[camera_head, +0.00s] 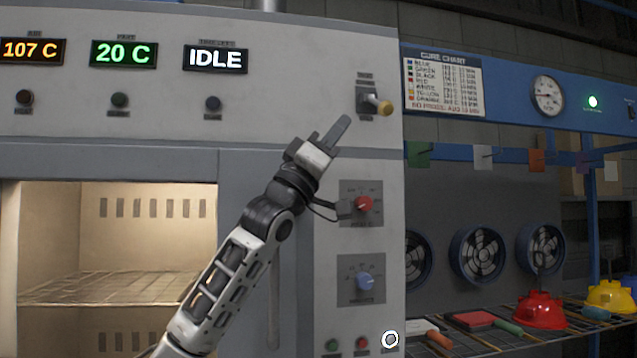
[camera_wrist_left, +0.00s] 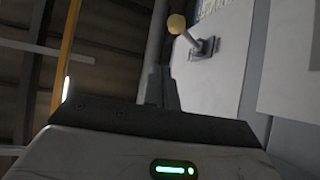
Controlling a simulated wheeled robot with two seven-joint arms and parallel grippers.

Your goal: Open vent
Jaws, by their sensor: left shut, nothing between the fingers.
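A lever with a yellow ball knob (camera_head: 384,108) sits on a small plate (camera_head: 366,92) at the top right of the grey oven panel; its label is too small to read. I take it to be the vent lever. In the left wrist view its yellow knob (camera_wrist_left: 177,24) sticks out from the panel at the top. My left gripper (camera_head: 343,126) is shut and empty, just below and left of the lever, with a gap between them. In the wrist view the fingers (camera_wrist_left: 156,84) show dark in the middle. My right gripper is in neither view.
Below the lever are a red knob (camera_head: 364,204) and a blue knob (camera_head: 365,281). The lit oven chamber (camera_head: 120,215) is open at the left. Displays read 107 C, 20 C and IDLE (camera_head: 215,59).

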